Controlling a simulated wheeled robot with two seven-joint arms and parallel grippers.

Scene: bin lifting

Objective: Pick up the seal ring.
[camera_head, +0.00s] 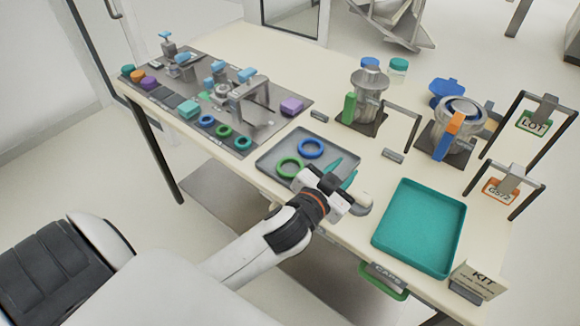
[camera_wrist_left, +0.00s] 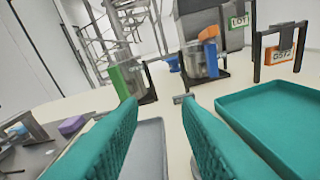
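A blue ring (camera_head: 311,139) and a green ring (camera_head: 278,167) lie flat in a shallow grey tray (camera_head: 268,158). Which ring is the seal ring I cannot tell. My left gripper (camera_head: 341,172) is over the tray's right end, right of both rings and apart from them. Its two teal fingers also show in the left wrist view (camera_wrist_left: 160,105), spread apart with nothing between them. There the tray (camera_wrist_left: 148,135) shows partly behind the fingers, and no ring is visible. My right gripper is in neither view.
Blue, green and teal rings (camera_head: 223,131) lie on a dark mat (camera_head: 268,122) with fixtures. A teal tray (camera_head: 420,228) is empty on the right. Metal vessels (camera_head: 368,95) and signed frames (camera_head: 533,122) stand behind. A KIT sign (camera_head: 476,280) stands at the front right corner.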

